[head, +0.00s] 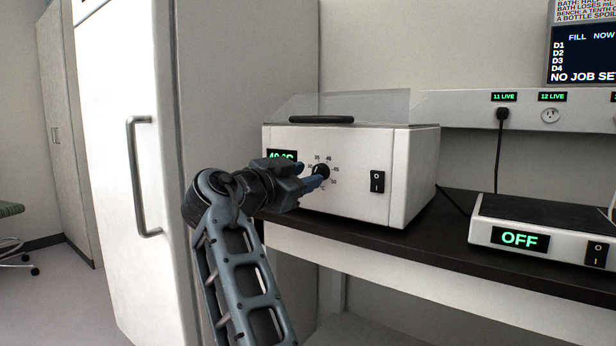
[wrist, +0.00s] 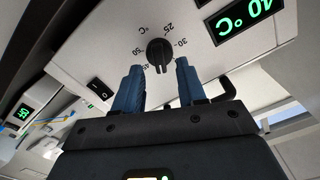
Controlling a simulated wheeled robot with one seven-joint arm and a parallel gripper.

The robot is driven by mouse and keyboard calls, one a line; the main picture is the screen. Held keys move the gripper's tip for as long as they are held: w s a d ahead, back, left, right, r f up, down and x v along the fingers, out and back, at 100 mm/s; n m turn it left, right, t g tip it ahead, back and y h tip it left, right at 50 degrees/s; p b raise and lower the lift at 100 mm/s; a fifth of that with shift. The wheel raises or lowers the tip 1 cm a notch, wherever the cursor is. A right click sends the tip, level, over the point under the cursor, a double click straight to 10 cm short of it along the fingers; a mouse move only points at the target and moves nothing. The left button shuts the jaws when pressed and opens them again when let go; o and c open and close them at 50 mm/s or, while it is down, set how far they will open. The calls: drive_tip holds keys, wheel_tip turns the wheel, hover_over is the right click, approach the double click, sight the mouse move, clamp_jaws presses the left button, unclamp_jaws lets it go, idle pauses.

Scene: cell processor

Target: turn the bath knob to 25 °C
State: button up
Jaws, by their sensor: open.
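The bath is a white box (head: 345,205) on the dark bench, with a green display (wrist: 242,18) reading 40 °C. Its black round knob (head: 321,171) is on the front face, ringed by printed numbers; it also shows in the wrist view (wrist: 159,49), where 25, 30 and 50 can be read around it. My gripper (head: 314,179) is at the front face, in front of the knob. In the wrist view the blue fingers (wrist: 159,67) are open, one on each side just short of the knob, with nothing held. In the head view my gripper partly hides the display and dial.
A black rocker switch (head: 377,182) sits right of the dial. The bath has a clear lid with a black handle (head: 321,119). A tall white fridge-like cabinet (head: 120,150) stands at left. A device showing OFF (head: 520,239) stands right, below wall sockets (head: 550,115).

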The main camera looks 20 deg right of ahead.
drive_tip(key=shift+x, duration=1.1)
clamp_jaws()
